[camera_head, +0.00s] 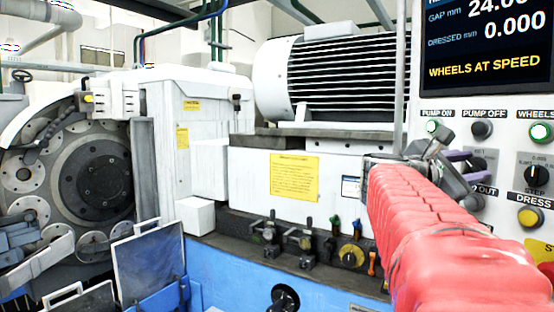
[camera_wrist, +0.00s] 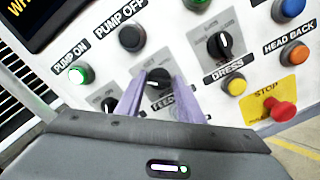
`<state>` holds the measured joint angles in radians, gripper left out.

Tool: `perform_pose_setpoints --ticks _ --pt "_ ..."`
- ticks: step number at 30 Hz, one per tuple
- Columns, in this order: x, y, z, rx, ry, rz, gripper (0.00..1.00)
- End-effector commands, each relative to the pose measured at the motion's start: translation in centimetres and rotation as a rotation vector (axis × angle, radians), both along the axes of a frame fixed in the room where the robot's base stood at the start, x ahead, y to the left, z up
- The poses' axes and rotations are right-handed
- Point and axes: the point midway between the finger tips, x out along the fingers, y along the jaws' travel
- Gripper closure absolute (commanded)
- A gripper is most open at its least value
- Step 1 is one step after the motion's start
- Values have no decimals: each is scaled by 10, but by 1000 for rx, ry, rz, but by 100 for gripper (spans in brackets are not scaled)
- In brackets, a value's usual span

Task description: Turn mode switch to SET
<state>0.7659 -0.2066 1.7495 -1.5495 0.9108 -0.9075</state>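A black rotary knob (camera_wrist: 157,82) with a white pointer mark shows between my gripper's fingertips in the wrist view. The label below it is partly covered and reads "FEED". I cannot read a MODE or SET label, so I cannot tell which knob is the mode switch. My gripper (camera_wrist: 162,76) has two purple fingers standing apart, one on each side of the middle knob. I cannot tell whether they touch it. In the head view my gripper (camera_head: 456,160) is at the panel.
The panel also has a STEP knob (camera_head: 537,175), a green-lit PUMP ON button (camera_wrist: 77,74), a black PUMP OFF button (camera_wrist: 131,38), a yellow DRESS button (camera_wrist: 234,84) and a red stop button (camera_wrist: 283,115). The screen (camera_head: 487,45) reads "WHEELS AT SPEED". The grinder's ring (camera_head: 100,180) is at left.

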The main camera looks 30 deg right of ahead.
Motion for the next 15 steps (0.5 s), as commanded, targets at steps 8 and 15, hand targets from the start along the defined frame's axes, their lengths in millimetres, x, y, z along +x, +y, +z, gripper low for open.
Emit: perform_pose_setpoints --ticks 8,15 --pt "0 0 0 0 0 0 86" --pt "0 0 -1 0 -3 -1 93"
